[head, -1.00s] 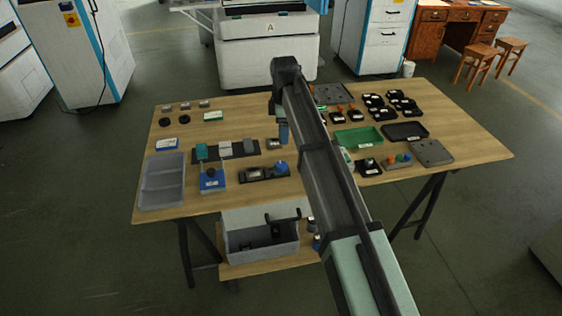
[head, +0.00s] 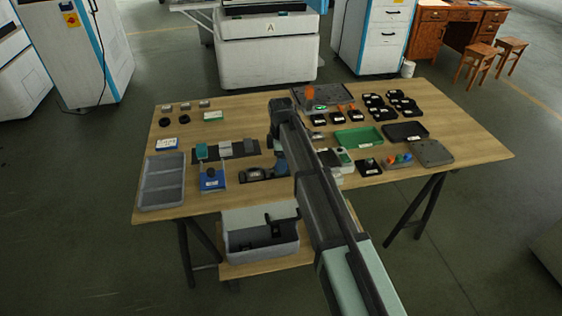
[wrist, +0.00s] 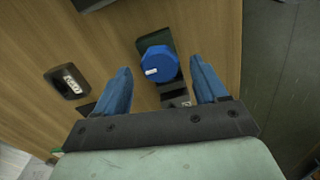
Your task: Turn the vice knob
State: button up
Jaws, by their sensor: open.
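The vice (head: 256,174) is a dark block near the front edge of the wooden table. Its blue knob (wrist: 156,69) shows in the wrist view as a round, ridged cap with a white mark on its left part. My gripper (wrist: 160,64) is open, with one blue finger to the left and one to the right of the knob, and gaps on both sides. I cannot tell whether the fingertips reach down to the knob's height. In the head view my gripper (head: 281,164) is over the right end of the vice and hides the knob there.
Right of my arm are a green tray (head: 358,137) and small parts. A grey bin (head: 262,254) sits below the table's front edge.

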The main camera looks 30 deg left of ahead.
jog(key=shift+f, duration=0.6)
jog(key=c, duration=1.1)
